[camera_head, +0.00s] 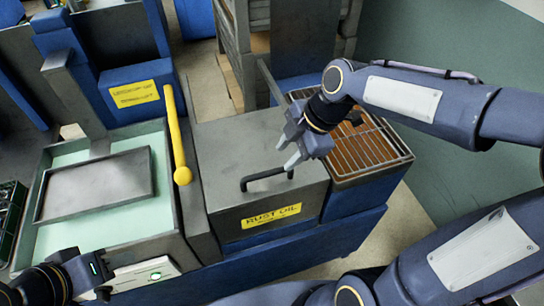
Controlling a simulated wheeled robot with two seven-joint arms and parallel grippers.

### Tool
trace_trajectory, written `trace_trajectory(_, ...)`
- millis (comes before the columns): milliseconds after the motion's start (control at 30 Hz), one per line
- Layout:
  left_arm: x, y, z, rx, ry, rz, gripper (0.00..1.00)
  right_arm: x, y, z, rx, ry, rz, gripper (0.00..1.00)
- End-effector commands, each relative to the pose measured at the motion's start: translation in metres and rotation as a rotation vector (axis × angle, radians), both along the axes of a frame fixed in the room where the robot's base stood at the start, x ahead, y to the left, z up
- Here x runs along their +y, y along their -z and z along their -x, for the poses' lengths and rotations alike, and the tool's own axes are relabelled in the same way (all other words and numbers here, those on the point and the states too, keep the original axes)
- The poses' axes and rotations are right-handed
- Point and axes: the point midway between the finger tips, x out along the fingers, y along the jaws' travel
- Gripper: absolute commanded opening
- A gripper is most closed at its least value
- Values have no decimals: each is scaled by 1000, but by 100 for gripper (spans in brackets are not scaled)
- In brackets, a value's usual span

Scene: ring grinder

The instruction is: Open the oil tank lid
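The oil tank is a grey and blue box with a yellow "RUST OIL" label (271,216) on its front. Its flat grey lid (235,150) lies closed on top. A black bar handle (266,179) sits near the lid's front edge. My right gripper (285,153) hangs just above and behind the handle, over the lid. Its pale fingertips are apart with nothing between them, and they do not appear to touch the handle. My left gripper (104,278) is at the lower left, in front of the tray station and away from the lid; its finger opening is unclear.
A wire-grid rack (362,150) over a brown tray adjoins the tank on the right. A yellow bar (177,135) stands up to the left of the lid. Further left is a pale green basin (60,230) with a grey metal plate (98,186).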

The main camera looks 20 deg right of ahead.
Motion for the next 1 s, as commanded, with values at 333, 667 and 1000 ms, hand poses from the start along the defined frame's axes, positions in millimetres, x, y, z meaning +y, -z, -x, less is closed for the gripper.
trace_trajectory(333, 0, -2, 0, 0, 0, 0, 36, 21, 49, -8, 5, -1, 0, 36)
trace_trajectory(667, 0, -2, 0, 0, 0, 0, 36, 25, 59, -10, 0, 2, 0, 36)
trace_trajectory(1000, 0, -2, 0, 0, 0, 0, 36, 25, 59, -10, 1, 3, -1, 3)
